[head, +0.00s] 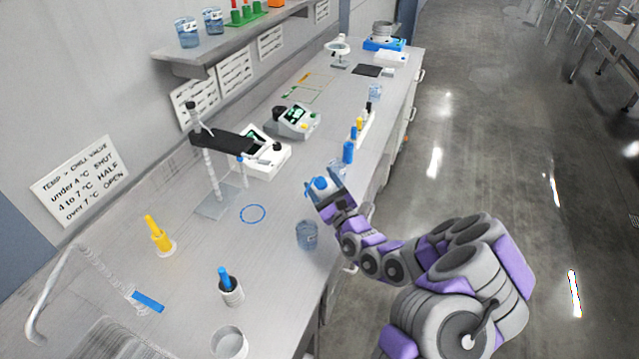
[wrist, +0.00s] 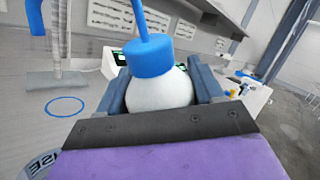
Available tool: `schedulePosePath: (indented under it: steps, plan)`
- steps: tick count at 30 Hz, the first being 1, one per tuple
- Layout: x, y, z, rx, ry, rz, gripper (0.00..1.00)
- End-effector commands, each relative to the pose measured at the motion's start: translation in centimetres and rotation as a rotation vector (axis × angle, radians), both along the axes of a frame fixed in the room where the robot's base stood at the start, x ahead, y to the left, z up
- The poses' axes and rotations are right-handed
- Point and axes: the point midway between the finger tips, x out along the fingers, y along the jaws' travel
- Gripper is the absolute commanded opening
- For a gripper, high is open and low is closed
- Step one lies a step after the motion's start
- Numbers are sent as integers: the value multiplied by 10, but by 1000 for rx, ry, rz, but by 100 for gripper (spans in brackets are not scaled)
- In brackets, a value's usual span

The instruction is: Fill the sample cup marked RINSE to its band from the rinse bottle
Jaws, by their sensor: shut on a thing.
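The rinse bottle, with a white body and a blue cap and spout, shows in the wrist view (wrist: 160,92) between my jaws. My gripper (head: 324,186) is shut on it at the bench's right side; the blue cap (head: 320,183) shows in the head view. The bottle looks roughly upright in the wrist view; its spout tip is out of that frame. A clear bluish cup (head: 307,236) stands on the bench just below-left of the gripper. In the wrist view a cup rim lettered "ISE" (wrist: 45,165) shows at bottom left, mostly hidden by my gripper. Its liquid level cannot be told.
A blue ring (head: 253,214) marks bare bench to the left. A stand (head: 215,205) with a dark arm and white instruments (head: 298,121) are behind. The bench edge is close on the right.

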Motion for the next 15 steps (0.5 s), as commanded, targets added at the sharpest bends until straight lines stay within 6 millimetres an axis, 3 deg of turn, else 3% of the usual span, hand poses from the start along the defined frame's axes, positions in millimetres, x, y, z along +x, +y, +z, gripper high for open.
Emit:
schedulePosePath:
  steps: [9,15]
  plan:
    - [-1,7,0,-9,2,0,26]
    - [2,3,-12,-69,-88,-1,26]
